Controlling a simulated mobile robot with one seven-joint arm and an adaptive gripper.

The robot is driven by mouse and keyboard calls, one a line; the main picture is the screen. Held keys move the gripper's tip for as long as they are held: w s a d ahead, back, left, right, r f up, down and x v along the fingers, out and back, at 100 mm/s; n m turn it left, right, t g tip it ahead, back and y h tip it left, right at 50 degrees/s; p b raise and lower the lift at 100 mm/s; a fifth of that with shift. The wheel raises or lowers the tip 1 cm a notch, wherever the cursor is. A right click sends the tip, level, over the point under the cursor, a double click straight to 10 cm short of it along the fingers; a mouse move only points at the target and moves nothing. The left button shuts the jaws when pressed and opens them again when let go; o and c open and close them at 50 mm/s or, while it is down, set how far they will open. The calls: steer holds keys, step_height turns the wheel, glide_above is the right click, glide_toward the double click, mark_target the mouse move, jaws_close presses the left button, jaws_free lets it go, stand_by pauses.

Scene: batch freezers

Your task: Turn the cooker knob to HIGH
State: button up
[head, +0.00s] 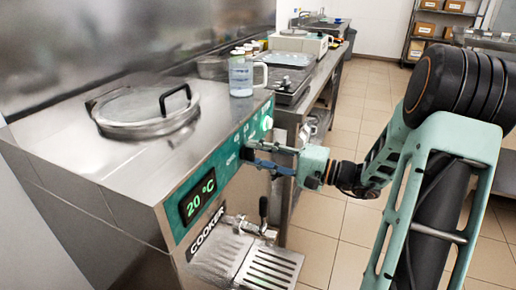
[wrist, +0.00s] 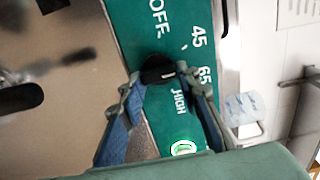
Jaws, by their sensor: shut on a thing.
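The cooker (head: 125,175) has a green control panel (wrist: 130,25) with a dark knob (wrist: 157,70) in the wrist view. Labels OFF, 45, 65 and HIGH are printed around the knob. HIGH is just below it in that picture. A small pale mark shows on the knob's lower right, but I cannot tell exactly which label it points to. My gripper (wrist: 159,75) is shut on the knob, with one blue-padded finger on each side.
A lit round green button (wrist: 183,147) is below HIGH in the wrist view. The display (head: 198,196) reads 20 °C. A round lid (head: 140,110) and a clear jug (head: 241,78) are on the cooker top. A metal tray (head: 270,268) juts out below the panel.

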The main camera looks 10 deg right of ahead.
steer(key=shift+s+a+f+m+p, duration=0.1)
steer(key=shift+f+m+p, duration=0.05)
steer(key=shift+m+p, duration=3.25)
steer(key=shift+s+a+f+m+p, duration=0.15)
steer(key=shift+m+p, duration=2.4)
steer(key=shift+m, duration=1.65)
steer(key=shift+d, duration=0.1)
steer(key=o, duration=1.2)
steer(key=shift+c, duration=0.2)
steer(key=shift+d, duration=0.1)
steer(key=v, duration=1.2)
